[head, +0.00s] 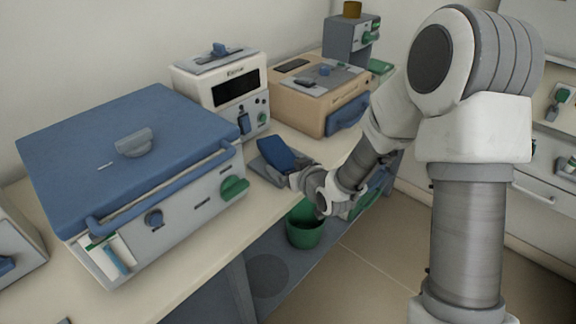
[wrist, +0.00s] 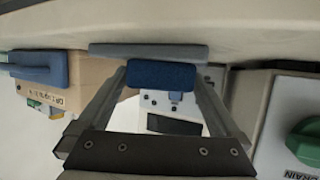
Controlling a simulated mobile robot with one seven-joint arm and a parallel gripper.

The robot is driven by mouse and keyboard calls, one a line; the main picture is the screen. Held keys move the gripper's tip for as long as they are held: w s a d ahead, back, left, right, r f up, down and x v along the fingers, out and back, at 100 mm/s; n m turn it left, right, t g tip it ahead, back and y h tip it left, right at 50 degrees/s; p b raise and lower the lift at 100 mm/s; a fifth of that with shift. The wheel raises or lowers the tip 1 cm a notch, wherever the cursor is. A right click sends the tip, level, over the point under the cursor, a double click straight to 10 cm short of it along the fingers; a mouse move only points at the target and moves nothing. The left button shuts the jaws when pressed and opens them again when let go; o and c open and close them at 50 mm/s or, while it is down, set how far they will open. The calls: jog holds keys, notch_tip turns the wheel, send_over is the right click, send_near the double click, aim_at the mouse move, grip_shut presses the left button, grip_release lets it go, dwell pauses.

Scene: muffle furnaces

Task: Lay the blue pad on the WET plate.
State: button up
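In the wrist view the pad (wrist: 162,75) spans the space between the two fingertips, with a finger at each end. A grey plate (head: 262,171) lies on the bench under and beside the pad; it shows in the wrist view (wrist: 148,50) as a grey slab beyond the pad. No WET label can be read on it. I cannot tell whether pad and plate touch.
A large blue-lidded furnace (head: 130,140) stands left, a white unit (head: 222,85) behind, and a tan unit (head: 315,95) with a blue handle behind right. A green bin (head: 305,228) sits below the bench edge.

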jog(key=shift+r, duration=0.2)
jog(key=p+v, duration=0.5)
jog(key=v, duration=0.4)
jog(key=shift+r, duration=0.35)
jog(key=p, duration=0.3)
jog(key=shift+s+d+r, duration=0.15)
jog(key=shift+s+d, duration=0.05)
jog(key=shift+s, duration=0.15)
jog(key=p, duration=0.3)
jog(key=s+p, duration=0.1)
jog(key=p, duration=0.1)
jog(key=shift+s+d+r+p, duration=0.1)
jog(key=shift+s+d+p, duration=0.2)
jog(key=shift+d+p, duration=0.1)
jog(key=shift+s, duration=0.1)
